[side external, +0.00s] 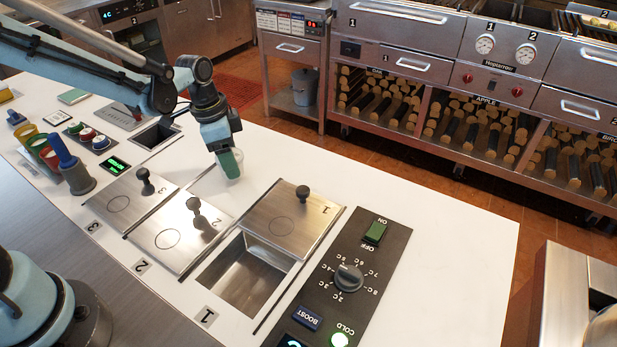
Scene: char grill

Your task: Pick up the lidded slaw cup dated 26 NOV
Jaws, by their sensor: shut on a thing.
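My gripper (229,165) is at the upper middle of the side external view, low over the white counter (420,225), behind the steel lids. It is shut on a small pale, translucent cup (237,170), mostly hidden by the green-tipped fingers. No date can be read on it, and I cannot tell whether it touches the counter. Lid 1 (302,222) is slid back, and the part of well 1 (240,280) that shows looks empty. Lid 2 (170,240) and lid 3 (125,200) cover their wells.
Black lid knobs stand up near my gripper. A control panel (345,278) with a dial and green switch lies at the right. Small coloured containers (50,155) and a blue-handled tool (68,160) stand at the left.

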